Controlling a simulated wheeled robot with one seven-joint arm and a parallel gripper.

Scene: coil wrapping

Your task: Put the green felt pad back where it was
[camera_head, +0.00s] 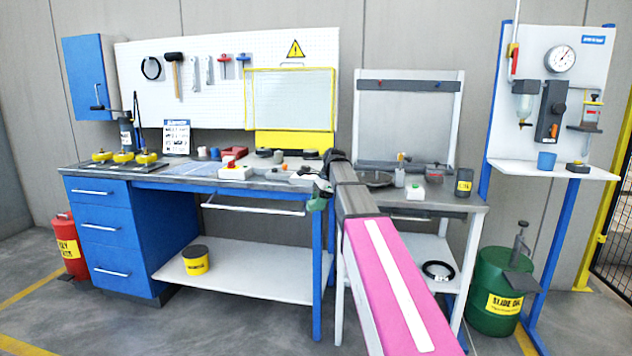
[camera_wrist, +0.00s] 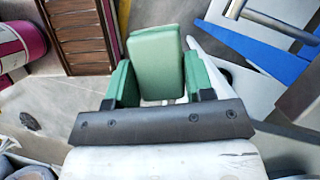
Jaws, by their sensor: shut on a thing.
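The green felt pad (camera_wrist: 157,60) is a pale green block between the two darker green fingers of my gripper (camera_wrist: 158,80) in the wrist view. My gripper is shut on it, and the pad's broad face shows. In the head view my gripper (camera_head: 320,194) is at the front right corner of the blue workbench (camera_head: 180,183), close to the bench edge. The pad cannot be told apart from the green fingers there. I cannot tell which spot the pad came from.
A white box with a red knob (camera_head: 236,171) and several small items stand on the bench top. A yellow-framed screen (camera_head: 291,100) stands behind. A grey side table (camera_head: 470,205) with a black tin (camera_head: 464,182) is at the right. A lower shelf (camera_head: 250,270) holds a yellow tin (camera_head: 195,261).

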